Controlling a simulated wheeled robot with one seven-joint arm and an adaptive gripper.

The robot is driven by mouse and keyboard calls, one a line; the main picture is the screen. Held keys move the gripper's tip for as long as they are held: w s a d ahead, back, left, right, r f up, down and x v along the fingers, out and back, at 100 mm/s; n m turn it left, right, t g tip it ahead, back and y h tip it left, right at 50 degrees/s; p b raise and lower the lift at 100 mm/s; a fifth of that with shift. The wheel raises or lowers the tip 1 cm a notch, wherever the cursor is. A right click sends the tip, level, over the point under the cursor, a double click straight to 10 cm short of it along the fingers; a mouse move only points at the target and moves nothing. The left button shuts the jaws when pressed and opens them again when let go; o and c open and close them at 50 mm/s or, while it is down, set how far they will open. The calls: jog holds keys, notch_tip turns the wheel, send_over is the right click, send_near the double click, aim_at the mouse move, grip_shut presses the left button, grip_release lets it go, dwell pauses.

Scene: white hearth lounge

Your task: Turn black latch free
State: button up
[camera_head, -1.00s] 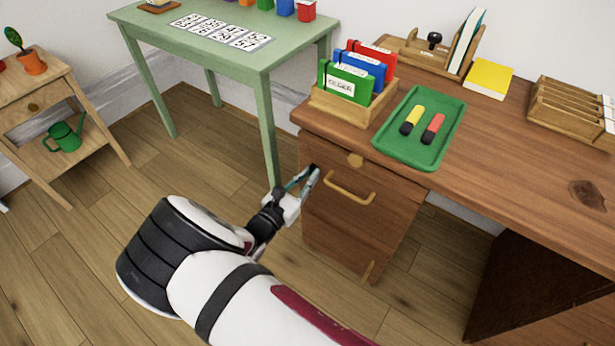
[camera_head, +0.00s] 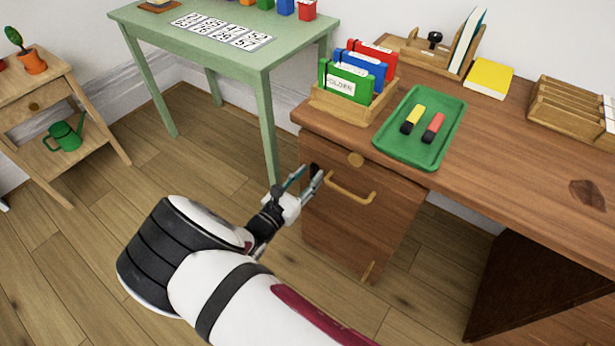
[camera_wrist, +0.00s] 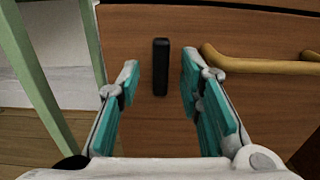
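The black latch (camera_wrist: 160,67) is a small upright bar on the brown drawer front (camera_wrist: 150,25), left of the wooden handle (camera_wrist: 255,64). In the wrist view it stands vertical between my two spread fingers, with a gap on each side. In the head view the latch (camera_head: 314,168) is a small dark spot near the upper left of the drawer front, partly hidden by my fingers. My gripper (camera_head: 309,174) is open and empty in front of it. I cannot tell how far the fingertips are from the drawer front.
The desk top (camera_head: 520,150) overhangs the drawer and carries a green tray (camera_head: 389,147) and a folder box (camera_head: 330,104). A green table (camera_head: 262,65) stands close on the left, and its leg shows beside my gripper in the wrist view.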

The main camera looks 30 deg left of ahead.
notch_tip(320, 180, up, 10)
dwell(0.6)
jog(key=shift+s, duration=0.1)
dwell(0.3)
